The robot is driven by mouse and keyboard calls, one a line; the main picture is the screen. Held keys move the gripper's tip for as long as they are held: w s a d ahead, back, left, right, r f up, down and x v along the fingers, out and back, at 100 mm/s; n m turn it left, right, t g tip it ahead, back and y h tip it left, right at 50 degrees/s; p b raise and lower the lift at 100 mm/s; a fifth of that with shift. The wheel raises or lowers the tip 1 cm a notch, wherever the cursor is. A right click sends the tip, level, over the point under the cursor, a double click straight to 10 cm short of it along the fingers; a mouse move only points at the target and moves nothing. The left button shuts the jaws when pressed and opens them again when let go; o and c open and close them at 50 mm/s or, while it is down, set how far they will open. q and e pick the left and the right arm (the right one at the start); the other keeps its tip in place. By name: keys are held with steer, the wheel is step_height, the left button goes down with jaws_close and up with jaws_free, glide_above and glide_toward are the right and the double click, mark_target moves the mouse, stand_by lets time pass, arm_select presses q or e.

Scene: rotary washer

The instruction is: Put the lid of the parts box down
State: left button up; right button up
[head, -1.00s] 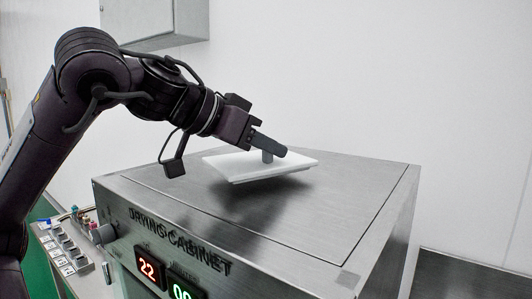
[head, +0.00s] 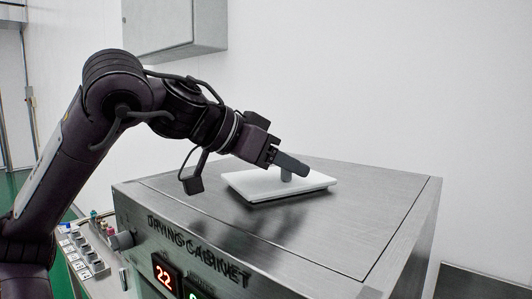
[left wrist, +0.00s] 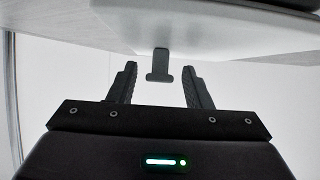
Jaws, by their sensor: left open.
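The lid is a flat white plate (head: 255,186) with a grey knob (head: 287,174) on top. It appears to rest on the metal top of the drying cabinet (head: 375,205), near the middle. My left gripper (head: 292,164) reaches in from the left at knob height. In the left wrist view my left gripper (left wrist: 160,80) is open, its two fingers standing apart on either side of the knob (left wrist: 159,66), with a gap on each side. The lid's white face (left wrist: 215,30) fills the top of that view. The right gripper is not in view.
The cabinet front carries lit displays (head: 163,275) and a knob (head: 122,240). A panel of buttons (head: 88,250) stands to its left. A grey wall box (head: 175,28) hangs behind my arm. The cabinet top is clear around the lid.

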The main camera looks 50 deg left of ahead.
arm_select(q)
steer(key=b+v, duration=0.4)
steer(key=v, duration=0.7)
steer(key=shift+s+r+b, duration=0.15)
steer(key=shift+s+b, duration=0.15)
steer(key=shift+s, duration=0.05)
steer(key=shift+a, duration=0.1)
